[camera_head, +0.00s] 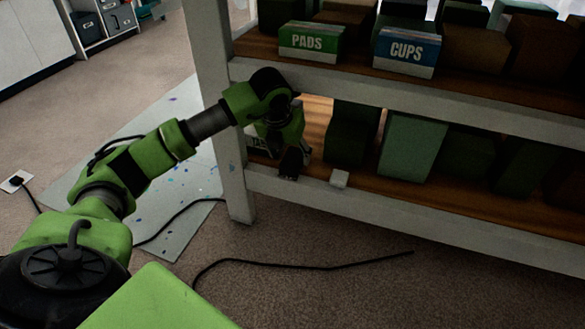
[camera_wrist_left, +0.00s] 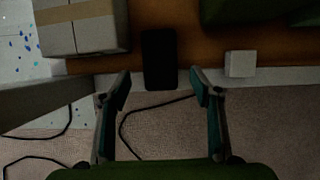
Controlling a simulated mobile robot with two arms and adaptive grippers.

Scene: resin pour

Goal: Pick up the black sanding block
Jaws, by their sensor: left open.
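The black sanding block (camera_wrist_left: 159,60) lies on the lower wooden shelf near its front edge, long side pointing away from me in the left wrist view. My left gripper (camera_wrist_left: 162,88) is open and empty. Its two fingers stand apart, one on each side of the block's near end, with gaps on both sides. In the head view my left gripper (camera_head: 291,164) is at the lower shelf's front edge, and I cannot tell the block from the dark fingers there. My right gripper is in neither view.
A small white block (camera_head: 339,178) sits right of the gripper on the shelf's edge. A taped grey box (camera_wrist_left: 85,25) is to the left. Green boxes (camera_head: 412,148) stand behind and right. The upper shelf (camera_head: 360,87) and white post (camera_head: 215,110) are close to my arm.

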